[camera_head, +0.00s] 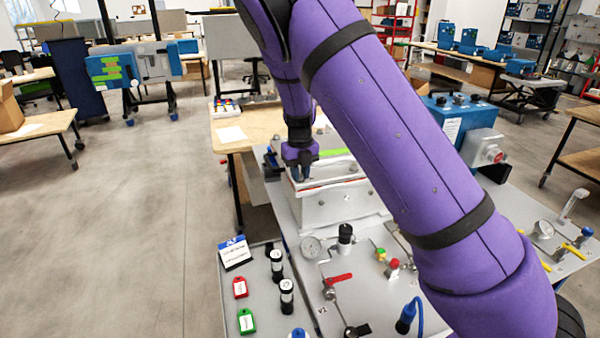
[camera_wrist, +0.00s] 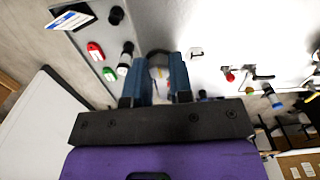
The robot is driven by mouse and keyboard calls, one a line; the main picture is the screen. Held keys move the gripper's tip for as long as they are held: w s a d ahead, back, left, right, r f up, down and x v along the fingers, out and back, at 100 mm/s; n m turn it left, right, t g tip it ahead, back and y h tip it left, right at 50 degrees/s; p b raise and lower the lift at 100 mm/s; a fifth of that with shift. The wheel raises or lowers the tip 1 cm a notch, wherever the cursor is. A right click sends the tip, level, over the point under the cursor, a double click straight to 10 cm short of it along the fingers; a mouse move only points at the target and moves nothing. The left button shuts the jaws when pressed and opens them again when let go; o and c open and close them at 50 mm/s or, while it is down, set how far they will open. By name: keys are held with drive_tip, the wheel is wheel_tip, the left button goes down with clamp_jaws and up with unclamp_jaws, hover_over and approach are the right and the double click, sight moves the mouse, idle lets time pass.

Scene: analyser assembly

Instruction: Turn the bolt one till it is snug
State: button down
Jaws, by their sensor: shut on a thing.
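My gripper (camera_head: 301,175) points down onto the top of the pale grey analyser housing (camera_head: 335,210), near its left end. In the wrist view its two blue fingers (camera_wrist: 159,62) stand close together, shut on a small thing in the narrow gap. The bolt itself is hidden by the fingers in the head view. In the wrist view only a small pale patch shows between the fingers, and I cannot tell the bolt's head or how deep it sits.
A grey tray (camera_head: 262,312) at the front left holds a sign (camera_head: 234,253), red (camera_head: 240,288) and green (camera_head: 246,321) tags and black-and-white cylinders. A gauge (camera_head: 311,247) and a red-handled valve (camera_head: 338,280) stand before the housing. A blue unit (camera_head: 462,118) stands behind my arm.

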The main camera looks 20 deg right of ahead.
drive_tip(key=shift+w+r+m, duration=0.1)
drive_tip(key=shift+m, duration=0.3)
drive_tip(key=c, duration=1)
unclamp_jaws()
wheel_tip(320, 180, up, 11)
